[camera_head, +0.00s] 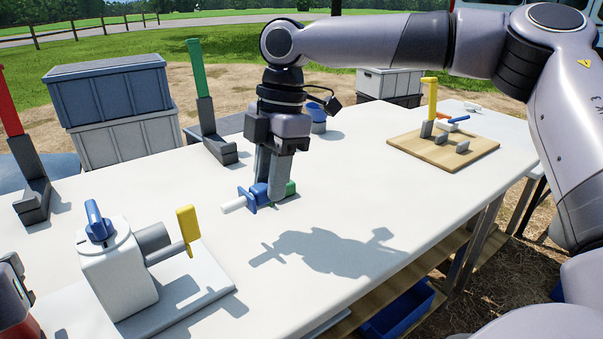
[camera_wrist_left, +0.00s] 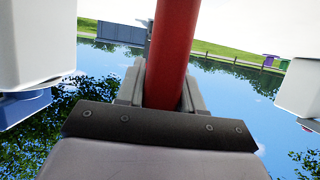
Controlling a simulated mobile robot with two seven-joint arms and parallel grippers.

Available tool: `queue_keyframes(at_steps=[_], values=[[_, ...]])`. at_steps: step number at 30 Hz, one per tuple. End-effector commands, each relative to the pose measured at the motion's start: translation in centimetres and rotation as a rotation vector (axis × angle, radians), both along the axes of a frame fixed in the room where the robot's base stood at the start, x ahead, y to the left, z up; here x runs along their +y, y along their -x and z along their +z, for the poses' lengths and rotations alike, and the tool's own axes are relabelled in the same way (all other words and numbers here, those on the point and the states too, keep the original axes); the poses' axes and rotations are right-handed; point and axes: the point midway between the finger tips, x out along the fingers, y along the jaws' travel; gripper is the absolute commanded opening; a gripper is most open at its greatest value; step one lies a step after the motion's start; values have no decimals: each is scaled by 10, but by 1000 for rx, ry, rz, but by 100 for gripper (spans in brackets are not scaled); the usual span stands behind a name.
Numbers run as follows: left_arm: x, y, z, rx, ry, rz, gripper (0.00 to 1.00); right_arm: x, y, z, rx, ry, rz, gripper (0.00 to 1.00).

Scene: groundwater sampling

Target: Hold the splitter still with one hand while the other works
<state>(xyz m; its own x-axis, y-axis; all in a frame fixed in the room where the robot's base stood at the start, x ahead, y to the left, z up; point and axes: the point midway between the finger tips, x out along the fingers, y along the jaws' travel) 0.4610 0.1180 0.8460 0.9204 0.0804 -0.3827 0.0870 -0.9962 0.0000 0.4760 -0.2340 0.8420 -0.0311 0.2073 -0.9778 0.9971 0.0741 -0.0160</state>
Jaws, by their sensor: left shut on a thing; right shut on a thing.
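A white block with a blue knob (camera_head: 97,222) on top, which I take for the splitter (camera_head: 112,278), stands at the lower left of the table. A yellow handle (camera_head: 187,228) sits on its grey side cylinder. My left gripper (camera_head: 18,300) is partly cut off at the left edge, beside the block. In the left wrist view it is shut on a red bar (camera_wrist_left: 172,55); I cannot tell whether this joins the splitter. My right gripper (camera_head: 268,190) points down over the middle table, shut on a small blue fitting (camera_head: 256,194) with a white tip and a green part behind.
Red (camera_head: 8,105), green (camera_head: 198,70) and yellow (camera_head: 430,98) uprights stand on dark bases, the yellow one on a wooden board (camera_head: 465,155). Grey bins (camera_head: 112,100) stand behind the table. The table's (camera_head: 340,205) front middle is clear, apart from my arm's shadow.

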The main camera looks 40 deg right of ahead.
Motion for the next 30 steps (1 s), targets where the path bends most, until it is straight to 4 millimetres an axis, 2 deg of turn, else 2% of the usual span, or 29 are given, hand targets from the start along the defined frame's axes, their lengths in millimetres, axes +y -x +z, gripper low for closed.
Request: queue_keyframes(at_steps=[5, 17, 30], values=[[0, 0, 0, 0, 1, 1, 0, 10, -5, -2, 4, -8, 12, 0], [0, 0, 0, 0, 1, 1, 0, 11, -4, -1, -10, -9, 14, 0], [0, 0, 0, 0, 0, 1, 0, 49, -1, -2, -9, -9, 15, 0]])
